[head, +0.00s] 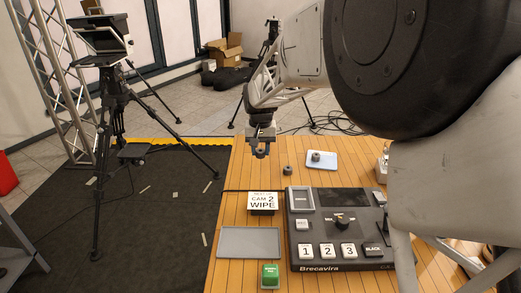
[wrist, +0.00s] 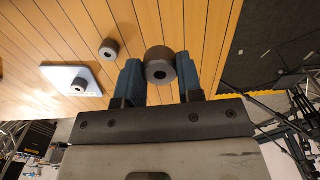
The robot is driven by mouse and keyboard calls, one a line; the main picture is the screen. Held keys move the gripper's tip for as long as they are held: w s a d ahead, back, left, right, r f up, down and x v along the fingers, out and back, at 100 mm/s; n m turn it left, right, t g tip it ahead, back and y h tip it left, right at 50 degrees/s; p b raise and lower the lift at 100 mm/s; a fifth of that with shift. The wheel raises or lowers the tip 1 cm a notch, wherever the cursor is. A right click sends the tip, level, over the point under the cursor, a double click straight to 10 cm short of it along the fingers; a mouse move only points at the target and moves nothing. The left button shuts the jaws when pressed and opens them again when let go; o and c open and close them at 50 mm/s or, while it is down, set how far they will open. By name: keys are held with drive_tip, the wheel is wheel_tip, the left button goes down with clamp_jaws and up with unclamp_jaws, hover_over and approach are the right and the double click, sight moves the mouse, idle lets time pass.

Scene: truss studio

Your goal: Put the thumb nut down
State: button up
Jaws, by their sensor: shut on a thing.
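My gripper (head: 260,151) is shut on a dark grey thumb nut, which shows clearly between the two blue finger pads in the wrist view (wrist: 159,67). It holds the nut above the far left part of the wooden table (head: 240,195). In the head view the held nut is small and hard to tell from the fingers. A second, similar nut (head: 287,170) rests on the bare wood to the right of my gripper; it also shows in the wrist view (wrist: 109,49). A third nut (head: 316,156) sits on a pale blue plate (head: 328,164).
A switcher console (head: 300,258) with large buttons stands at the table's front right. A "CAM 2 WIPE" sign (head: 262,202), a grey tray (head: 249,242) and a green block (head: 270,276) lie left of it. Bare wood surrounds the loose nut.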

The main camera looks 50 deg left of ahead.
drive_tip(key=w+d+f+n, duration=0.1)
drive_tip(key=w+d, duration=0.4)
drive_tip(key=d, duration=0.1)
drive_tip(key=w+d+f+n, duration=0.1)
drive_tip(key=w+d, duration=0.4)
drive_tip(key=d, duration=0.2)
drive_tip(key=w+d+f, duration=0.2)
drive_tip(key=w+d, duration=0.3)
drive_tip(key=d, duration=0.2)
drive_tip(key=shift+w+d+n, duration=0.2)
drive_tip(key=shift+w+n, duration=0.05)
drive_tip(key=shift+n, duration=0.15)
drive_tip(key=shift+a, duration=0.1)
hover_over(328, 158)
drive_tip(key=shift+f, duration=0.7)
drive_tip(key=shift+s, duration=0.1)
drive_tip(key=shift+f, duration=1.8)
drive_tip(key=shift+f, duration=0.15)
drive_tip(key=o, duration=0.6)
